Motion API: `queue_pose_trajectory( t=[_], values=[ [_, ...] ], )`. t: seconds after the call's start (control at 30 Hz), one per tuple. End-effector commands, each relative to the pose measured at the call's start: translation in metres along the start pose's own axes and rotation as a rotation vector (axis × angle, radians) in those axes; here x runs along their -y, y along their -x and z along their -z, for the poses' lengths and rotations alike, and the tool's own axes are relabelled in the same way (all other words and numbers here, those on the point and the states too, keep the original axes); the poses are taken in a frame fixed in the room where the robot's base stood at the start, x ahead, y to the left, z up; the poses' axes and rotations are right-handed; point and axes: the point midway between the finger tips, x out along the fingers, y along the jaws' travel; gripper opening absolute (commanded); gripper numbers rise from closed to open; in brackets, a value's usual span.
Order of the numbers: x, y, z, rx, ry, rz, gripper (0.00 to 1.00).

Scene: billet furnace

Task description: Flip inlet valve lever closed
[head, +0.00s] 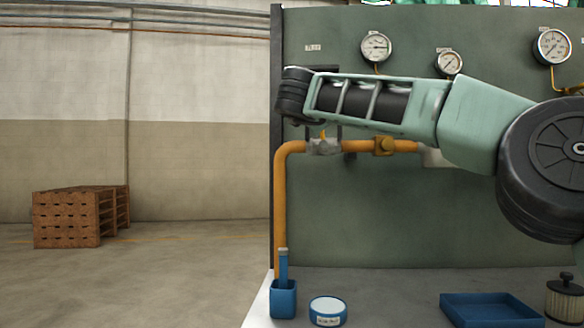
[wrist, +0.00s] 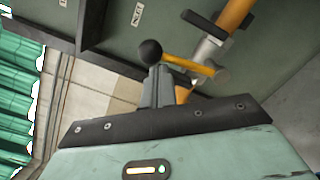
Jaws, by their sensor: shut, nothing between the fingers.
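The inlet valve (head: 324,146) is a grey metal body on an orange pipe, partly hidden below my arm in the head view. In the wrist view its orange lever (wrist: 190,65) runs from the valve body (wrist: 208,50) leftward to a black ball knob (wrist: 150,52). My gripper (wrist: 160,70) is shut and empty, with its grey fingertips just by the knob end of the lever. I cannot tell whether they touch it. In the head view my arm hides the gripper and most of the lever.
The orange pipe (head: 281,200) bends down at the green panel's (head: 400,220) left edge. A second fitting (head: 383,146) sits right of the valve. Gauges (head: 376,46) are above. A blue cup (head: 284,299), round tin (head: 328,311) and blue tray (head: 490,310) stand below.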

Motion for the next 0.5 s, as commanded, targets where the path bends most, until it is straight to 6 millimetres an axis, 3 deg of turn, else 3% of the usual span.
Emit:
queue_pose_trajectory(
  t=[0.5],
  values=[
    [0.0033,-0.0011,-0.0101,0.002,-0.12,0.01,0.0]
  ],
)
